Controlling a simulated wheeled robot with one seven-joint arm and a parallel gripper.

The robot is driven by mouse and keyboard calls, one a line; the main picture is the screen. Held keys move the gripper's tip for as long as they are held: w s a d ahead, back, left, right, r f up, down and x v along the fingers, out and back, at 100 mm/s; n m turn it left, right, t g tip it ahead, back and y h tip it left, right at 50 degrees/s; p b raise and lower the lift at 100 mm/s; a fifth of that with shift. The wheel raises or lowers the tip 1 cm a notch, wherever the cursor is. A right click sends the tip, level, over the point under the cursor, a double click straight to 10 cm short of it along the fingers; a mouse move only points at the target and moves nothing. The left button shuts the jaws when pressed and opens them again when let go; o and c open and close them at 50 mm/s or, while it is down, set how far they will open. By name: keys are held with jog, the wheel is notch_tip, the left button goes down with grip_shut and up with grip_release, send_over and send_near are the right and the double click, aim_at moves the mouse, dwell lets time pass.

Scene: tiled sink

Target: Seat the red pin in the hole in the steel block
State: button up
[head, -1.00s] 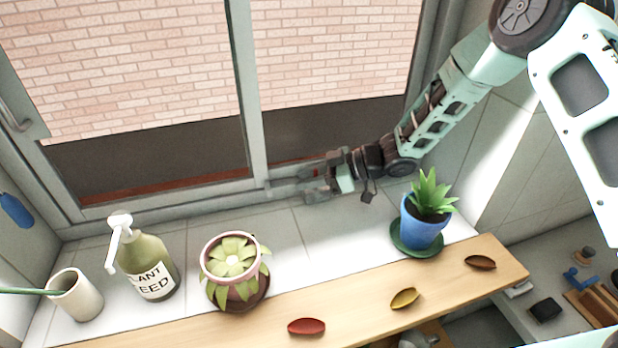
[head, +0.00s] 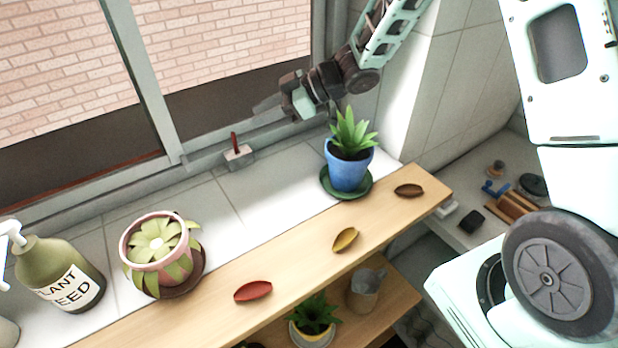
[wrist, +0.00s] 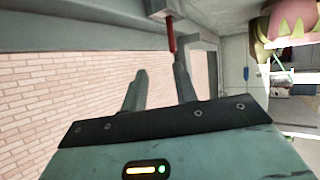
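The small grey steel block (head: 238,158) sits on the tiled ledge by the window frame. The red pin (head: 235,141) stands up from the top of the block, with its lower end hidden in it. My gripper (head: 264,108) is above and to the right of the pin, apart from the block. In the wrist view the block (wrist: 160,9) is at the top edge, and the pin (wrist: 172,36) points toward the tip of the right finger. My gripper's fingers (wrist: 158,75) are spread, with nothing between them. I cannot tell how deep the pin sits.
A blue pot with a spiky plant (head: 348,170) stands just below my gripper, on a green saucer. A pink pot (head: 150,265) and a plant feed bottle (head: 62,275) are to the left. Seed-shaped pieces lie on the wooden shelf (head: 300,258). Tiles around the block are clear.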

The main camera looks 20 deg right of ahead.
jog(key=s+a+r+m+t+h, duration=0.1)
jog(key=a+r+m+t+h, duration=0.1)
jog(key=a+r+h, duration=0.15)
jog(key=s+d+m+g+h, duration=0.1)
jog(key=s+m+g+h, duration=0.1)
jog(key=s, duration=1.4)
jog(key=s+d+m+g+h, duration=0.2)
jog(key=s+h, duration=0.4)
jog(key=s, duration=1.1)
jog(key=shift+f+m+g, duration=0.2)
jog(key=shift+m+g, duration=0.3)
jog(key=shift+g, duration=0.7)
notch_tip(320, 180, down, 6)
jog(key=b, duration=0.6)
jog(key=shift+w+f, duration=0.15)
jog(key=shift+f, duration=0.1)
